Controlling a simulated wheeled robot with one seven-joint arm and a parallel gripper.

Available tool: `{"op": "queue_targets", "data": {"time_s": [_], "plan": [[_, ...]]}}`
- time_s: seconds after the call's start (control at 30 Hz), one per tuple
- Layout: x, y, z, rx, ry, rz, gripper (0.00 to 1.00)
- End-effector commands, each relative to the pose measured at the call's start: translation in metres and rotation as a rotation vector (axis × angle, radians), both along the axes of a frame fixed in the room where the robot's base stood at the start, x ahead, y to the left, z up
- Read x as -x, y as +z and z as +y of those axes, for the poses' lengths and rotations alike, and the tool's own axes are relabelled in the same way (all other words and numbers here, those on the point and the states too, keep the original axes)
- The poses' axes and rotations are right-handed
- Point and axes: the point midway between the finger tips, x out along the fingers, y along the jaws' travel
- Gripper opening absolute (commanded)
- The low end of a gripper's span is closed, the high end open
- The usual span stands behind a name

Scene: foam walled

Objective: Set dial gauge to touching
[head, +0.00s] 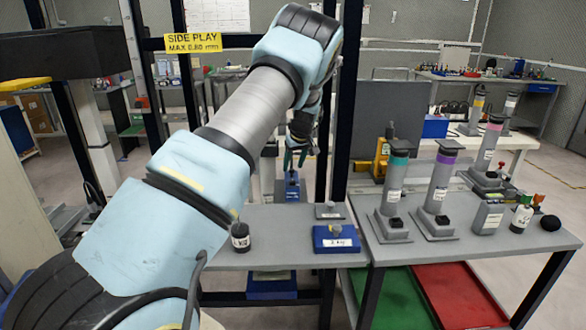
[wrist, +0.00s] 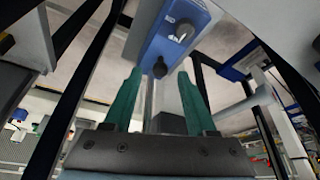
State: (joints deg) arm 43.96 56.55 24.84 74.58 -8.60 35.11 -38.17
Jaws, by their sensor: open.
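No dial face can be made out clearly in either view. My gripper (head: 296,160) hangs over the far part of the grey bench, partly hidden by my arm. In the wrist view my gripper (wrist: 160,75) shows two green fingers, apart, with nothing held. A blue block (wrist: 172,22) lies beyond the fingertips, carrying a silver knob and a dark round knob. The dark knob appears between the tips; whether it touches a finger I cannot tell. In the head view a blue piece with a white label (head: 292,187) stands below my gripper; it may be the same block.
A blue block with a label and knob (head: 336,239), a grey plate with a knob (head: 330,211) and a dark bottle (head: 240,237) sit on the near bench. Several banded grey posts (head: 440,187) crowd the right bench. Black frame uprights (head: 348,110) stand close to my arm.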

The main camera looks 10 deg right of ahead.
Motion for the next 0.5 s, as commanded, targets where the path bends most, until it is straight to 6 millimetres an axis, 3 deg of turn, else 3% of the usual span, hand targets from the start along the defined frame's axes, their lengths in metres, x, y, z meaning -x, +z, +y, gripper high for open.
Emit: {"op": "queue_targets", "data": {"time_s": [0.3, 0.5], "plan": [[0.023, 0.056, -0.006, 0.003, -0.002, -0.003, 0.57], [0.032, 0.079, -0.007, 0.002, -0.001, -0.001, 0.57]]}}
